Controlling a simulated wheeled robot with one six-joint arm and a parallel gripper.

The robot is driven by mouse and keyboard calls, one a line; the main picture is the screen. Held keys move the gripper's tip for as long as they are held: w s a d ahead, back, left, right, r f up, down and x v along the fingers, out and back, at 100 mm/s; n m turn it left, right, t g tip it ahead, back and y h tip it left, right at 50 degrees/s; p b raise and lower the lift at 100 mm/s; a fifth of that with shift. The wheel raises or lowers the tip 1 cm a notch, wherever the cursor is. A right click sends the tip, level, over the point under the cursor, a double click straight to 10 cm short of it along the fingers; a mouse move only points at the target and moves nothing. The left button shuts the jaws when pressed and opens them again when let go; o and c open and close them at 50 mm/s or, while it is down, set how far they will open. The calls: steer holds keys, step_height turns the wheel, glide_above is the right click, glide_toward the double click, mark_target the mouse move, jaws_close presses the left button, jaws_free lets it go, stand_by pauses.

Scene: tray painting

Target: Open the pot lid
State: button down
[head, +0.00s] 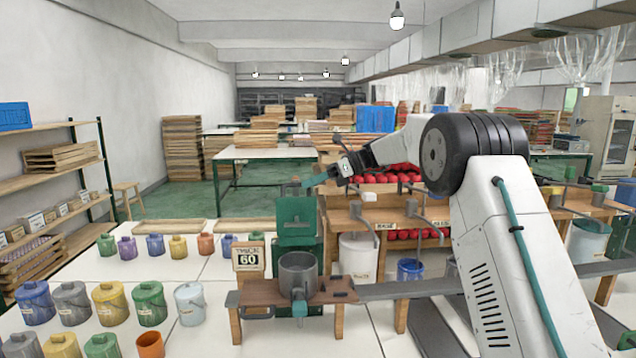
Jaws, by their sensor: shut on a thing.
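My gripper (335,170) is raised in the middle of the view, above and to the right of the grey pot. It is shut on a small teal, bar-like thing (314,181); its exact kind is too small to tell. The grey pot (298,280) stands upright on a brown wooden stand (262,295), and its top looks open. Several lidded pots in many colours stand on the white table at the left, such as a blue pot (35,303) and a grey pot (72,303). I cannot tell which pot the task means.
A sign reading 60 (249,259) stands beside the grey pot. A green box (296,218) is behind it. A white bucket (357,256) and a blue pot (410,270) are to the right. An orange cup (150,345) is at the front edge.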

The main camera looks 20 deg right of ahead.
steer(key=shift+f, duration=0.35)
steer(key=c, duration=1.5)
jaws_free()
steer(key=shift+w, duration=0.1)
steer(key=shift+r, duration=0.1)
steer(key=shift+v, duration=3.85)
steer(key=shift+r, duration=0.1)
